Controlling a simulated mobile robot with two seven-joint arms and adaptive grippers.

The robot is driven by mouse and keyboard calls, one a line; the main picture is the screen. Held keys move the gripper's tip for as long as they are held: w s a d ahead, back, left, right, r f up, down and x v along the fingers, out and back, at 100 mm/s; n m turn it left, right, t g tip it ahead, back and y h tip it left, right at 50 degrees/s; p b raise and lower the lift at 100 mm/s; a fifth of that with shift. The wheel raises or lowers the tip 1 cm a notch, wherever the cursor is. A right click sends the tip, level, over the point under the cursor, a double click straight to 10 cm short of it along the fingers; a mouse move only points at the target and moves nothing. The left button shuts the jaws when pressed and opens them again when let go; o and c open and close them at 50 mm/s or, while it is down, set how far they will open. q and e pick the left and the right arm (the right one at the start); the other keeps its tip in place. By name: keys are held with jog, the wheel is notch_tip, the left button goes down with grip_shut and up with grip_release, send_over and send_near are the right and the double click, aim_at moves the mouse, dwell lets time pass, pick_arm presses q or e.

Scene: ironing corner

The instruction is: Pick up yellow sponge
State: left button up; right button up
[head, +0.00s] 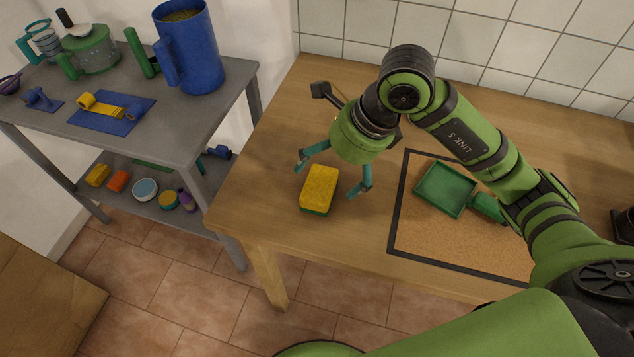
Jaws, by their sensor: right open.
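The yellow sponge (319,188) has a green underside and lies on the wooden table (281,147) near its left front edge. My right gripper (331,178) is open, with its two teal fingers spread wide above and around the sponge. One finger is at the sponge's upper left and the other at its right. The fingers appear apart from the sponge, and nothing is between them in their grip. The exact height of the fingertips over the table is hard to tell. My left gripper is not in view.
A cork board with a dark frame (396,216) lies right of the gripper, bearing a green dustpan-like tray (443,189). A grey shelf unit (185,137) stands at left with a blue mug (190,50), a green pot (92,50) and more sponges below. A tiled wall bounds the back.

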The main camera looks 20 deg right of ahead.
aim_at(320, 183)
jog(key=shift+a+f+p, duration=0.1)
jog(key=shift+f+p, duration=0.2)
jog(key=shift+f, duration=0.45)
jog(key=p+x, duration=0.1)
jog(key=x, duration=0.4)
jog(key=shift+w+f, duration=0.15)
jog(key=shift+f, duration=0.05)
jog(key=shift+c, duration=0.4)
jog(key=c, duration=1)
